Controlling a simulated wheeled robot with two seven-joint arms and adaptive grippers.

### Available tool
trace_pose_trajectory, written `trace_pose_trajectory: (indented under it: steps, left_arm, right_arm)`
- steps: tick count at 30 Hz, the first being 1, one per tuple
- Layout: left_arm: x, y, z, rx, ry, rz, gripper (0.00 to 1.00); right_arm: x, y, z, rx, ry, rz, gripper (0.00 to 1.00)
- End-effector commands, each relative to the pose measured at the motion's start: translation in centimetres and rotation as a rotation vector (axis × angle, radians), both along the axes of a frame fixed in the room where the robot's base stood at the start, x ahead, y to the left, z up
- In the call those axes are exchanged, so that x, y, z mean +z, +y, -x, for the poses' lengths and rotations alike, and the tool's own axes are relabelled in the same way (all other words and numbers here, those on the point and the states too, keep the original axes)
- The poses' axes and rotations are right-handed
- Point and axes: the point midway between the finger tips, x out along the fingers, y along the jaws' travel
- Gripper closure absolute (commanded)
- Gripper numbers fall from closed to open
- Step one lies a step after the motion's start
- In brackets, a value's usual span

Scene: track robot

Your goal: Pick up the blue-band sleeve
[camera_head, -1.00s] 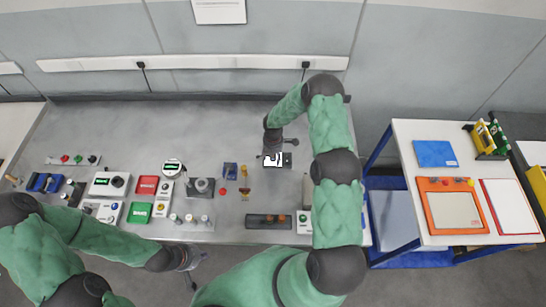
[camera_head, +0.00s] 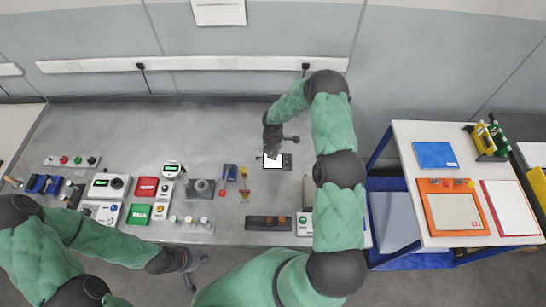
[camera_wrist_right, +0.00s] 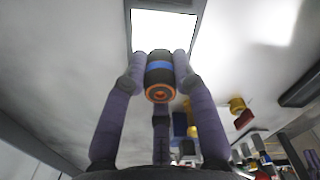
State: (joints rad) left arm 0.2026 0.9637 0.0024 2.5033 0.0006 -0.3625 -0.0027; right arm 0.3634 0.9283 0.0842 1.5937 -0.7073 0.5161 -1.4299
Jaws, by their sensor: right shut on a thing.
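The blue-band sleeve (camera_wrist_right: 160,68) is a short dark cylinder with a blue band and an orange ring at its near end. In the right wrist view my right gripper (camera_wrist_right: 158,75) is shut on it, with purple-grey fingers on both sides. In the head view my right gripper (camera_head: 273,151) is over the dark plate with a bright white square (camera_head: 272,161); the sleeve cannot be made out there. The white square (camera_wrist_right: 164,31) lies beyond the sleeve in the wrist view. My left gripper (camera_head: 193,268) is at the bench's front edge; its opening is unclear.
The grey bench (camera_head: 120,125) has a clear back half. Switch boxes, a red block (camera_head: 146,186), a green block (camera_head: 139,214) and small tools stand left of my right gripper. A dark tray (camera_head: 268,223) lies at the front. A side table (camera_head: 400,150) stands to the right.

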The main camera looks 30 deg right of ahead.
Motion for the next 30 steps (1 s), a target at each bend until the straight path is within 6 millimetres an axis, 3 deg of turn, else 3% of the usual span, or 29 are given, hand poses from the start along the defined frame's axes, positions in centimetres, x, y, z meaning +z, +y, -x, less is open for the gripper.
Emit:
trace_pose_trajectory:
  steps: [12,21,30]
  left_arm:
    - [-0.5,0.0,0.0,0.000,0.000,0.000,1.00]
    - [-1.2,0.0,0.0,0.000,0.000,0.000,1.00]
    - [-1.5,0.0,0.0,0.000,0.000,0.000,1.00]
  right_arm:
    - [6.8,3.0,4.8,0.002,-0.002,0.000,1.00]
    - [9.0,5.8,9.4,0.002,-0.002,0.001,1.00]
    - [10.2,7.1,11.6,0.000,-0.002,0.000,1.00]
